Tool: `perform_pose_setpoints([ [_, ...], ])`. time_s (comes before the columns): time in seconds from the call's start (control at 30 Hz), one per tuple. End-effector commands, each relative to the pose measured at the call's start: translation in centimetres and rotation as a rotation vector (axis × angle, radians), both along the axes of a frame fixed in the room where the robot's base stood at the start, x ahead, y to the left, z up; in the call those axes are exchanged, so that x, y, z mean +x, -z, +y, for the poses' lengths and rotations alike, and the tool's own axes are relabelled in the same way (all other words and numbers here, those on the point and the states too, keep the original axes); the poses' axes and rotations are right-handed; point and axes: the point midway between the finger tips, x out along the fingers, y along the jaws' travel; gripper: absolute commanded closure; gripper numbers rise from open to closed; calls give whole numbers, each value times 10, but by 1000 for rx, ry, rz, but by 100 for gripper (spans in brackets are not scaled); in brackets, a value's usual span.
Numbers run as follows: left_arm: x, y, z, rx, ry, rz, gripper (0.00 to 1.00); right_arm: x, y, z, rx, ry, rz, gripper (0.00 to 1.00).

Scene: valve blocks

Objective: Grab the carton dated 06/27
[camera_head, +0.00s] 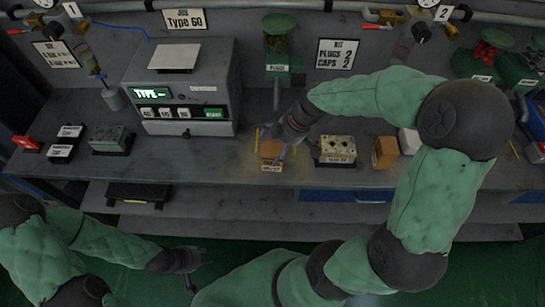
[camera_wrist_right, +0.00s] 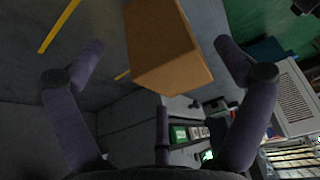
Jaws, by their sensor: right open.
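A small brown carton (camera_head: 271,150) stands on the bench, left of centre, with a small label at its front edge too small to read. My right gripper (camera_head: 280,146) is over it, fingers apart around it. In the right wrist view the carton (camera_wrist_right: 168,50) sits between the spread fingers of the right gripper (camera_wrist_right: 162,68), with gaps on both sides. A second orange-brown carton (camera_head: 385,153) stands farther right. No date is legible on either carton. My left gripper (camera_head: 188,263) hangs low, in front of the bench, away from the cartons; its finger opening is unclear.
A metal block with holes (camera_head: 336,150) stands between the cartons. A grey machine with a green display (camera_head: 180,90) is behind, to the left. Another valve block (camera_head: 110,139) is at the left. A green plugs dispenser (camera_head: 278,62) is at the back. Yellow marks flank the near carton.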

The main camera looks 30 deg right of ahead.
Motion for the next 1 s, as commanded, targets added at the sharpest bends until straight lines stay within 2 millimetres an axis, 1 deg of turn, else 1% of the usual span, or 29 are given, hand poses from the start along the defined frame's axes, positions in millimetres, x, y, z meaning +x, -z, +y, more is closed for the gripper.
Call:
perform_pose_setpoints([
  [0.03, 0, 4, 0, 0, 0, 0, 60, 0, 11, 3, 2, -2, 4, 0],
  [0.2, 0, 10, 0, 0, 0, 0, 60, 5, 31, 10, 2, -3, 4, 0],
  [0.33, 0, 11, 0, 0, 0, 0, 60, 7, 37, 12, 0, -1, 2, 0],
  [0.57, 0, 10, 0, 0, 0, 0, 60, 7, 37, 12, 0, 0, 1, 0],
  [0.6, 0, 10, 0, 0, 0, 0, 60, 7, 37, 12, 0, 0, 1, 11],
  [0.67, 0, 10, 0, 0, 0, 0, 60, 7, 37, 12, 0, 0, 1, 28],
  [0.7, 0, 10, 0, 0, 0, 0, 60, 7, 37, 12, 0, 0, 1, 40],
  [0.77, 0, 10, 0, 0, 0, 0, 60, 7, 37, 12, 0, -1, 2, 56],
  [0.8, 0, 10, 0, 0, 0, 0, 60, 7, 37, 12, 0, -1, 2, 68],
  [1.0, 0, 10, 0, 0, 0, 0, 60, 7, 37, 12, 1, 0, 1, 68],
])
